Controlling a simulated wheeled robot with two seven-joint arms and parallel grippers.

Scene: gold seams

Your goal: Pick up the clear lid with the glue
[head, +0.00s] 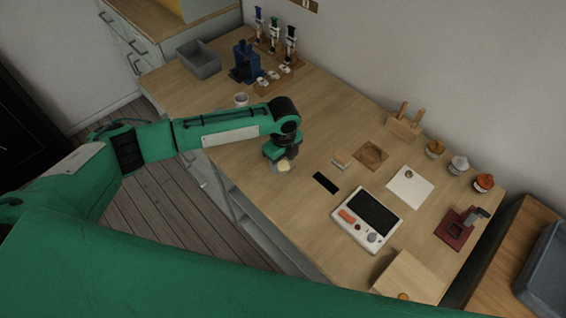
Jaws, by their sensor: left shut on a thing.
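My left gripper (282,165) reaches in from the left and points down near the front edge of the table. It is shut on a small pale yellowish thing (284,167) that shows just below the fingers. This looks like the clear lid with the glue, but it is too small to make out the lid's rim. Whether it touches the tabletop or is held just above it I cannot tell. My right gripper is not in view.
A black strip (326,183) and a small block (341,163) lie right of the gripper. Beyond are a wooden square (371,154), a white device with a dark screen (368,218) and a white sheet (410,187). A white cup (241,99) stands behind my arm.

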